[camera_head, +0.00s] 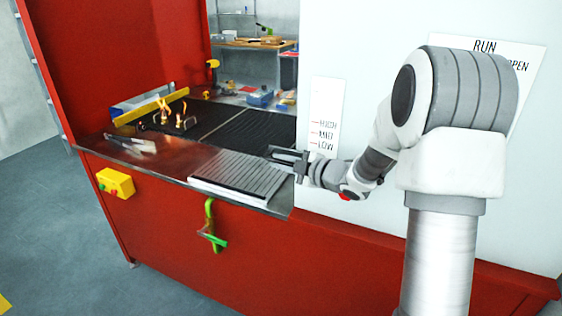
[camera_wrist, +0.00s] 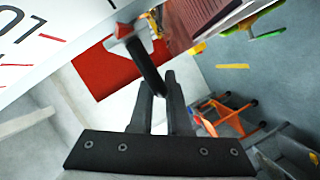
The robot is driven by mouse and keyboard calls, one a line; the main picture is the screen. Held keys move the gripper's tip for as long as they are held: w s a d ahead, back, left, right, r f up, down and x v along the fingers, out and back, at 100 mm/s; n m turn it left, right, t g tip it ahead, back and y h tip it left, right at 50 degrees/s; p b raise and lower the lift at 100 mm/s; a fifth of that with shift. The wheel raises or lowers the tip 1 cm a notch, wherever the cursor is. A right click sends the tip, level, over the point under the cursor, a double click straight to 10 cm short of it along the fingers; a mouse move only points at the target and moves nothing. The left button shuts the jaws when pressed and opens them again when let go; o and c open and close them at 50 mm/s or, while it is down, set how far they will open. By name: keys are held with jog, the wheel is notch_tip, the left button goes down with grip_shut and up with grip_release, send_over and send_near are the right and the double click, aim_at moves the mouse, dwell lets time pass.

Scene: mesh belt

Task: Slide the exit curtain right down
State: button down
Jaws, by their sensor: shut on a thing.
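My gripper (camera_head: 290,157) is at the right end of the red machine's opening, just left of a white scale plate (camera_head: 326,110) marked HIGH, MID and LOW, at about the height of the LOW line or slightly below. In the wrist view my gripper (camera_wrist: 162,88) is shut on the lower end of a black bar handle (camera_wrist: 146,65). The handle's far end carries a red pointer (camera_wrist: 122,31) on a grey mount. The scale plate (camera_wrist: 40,50) with red lines is at upper left there. I cannot make out the curtain itself; which line the pointer meets is unclear.
A ribbed grey panel (camera_head: 240,172) lies at the metal ledge's front, below my gripper. A dark mesh belt (camera_head: 255,132) runs behind it, with small flames (camera_head: 162,105) left. A green handle (camera_head: 210,226) hangs on the red front. An orange frame (camera_wrist: 222,115) stands on the floor.

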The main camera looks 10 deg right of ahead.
jog(key=shift+s+f, duration=0.15)
jog(key=shift+f, duration=0.35)
jog(key=c, duration=0.9)
grip_release()
jog(key=shift+r, duration=0.1)
jog(key=shift+d+r, duration=0.1)
jog(key=shift+d, duration=0.05)
jog(key=v, duration=1.7)
jog(key=shift+d, duration=0.1)
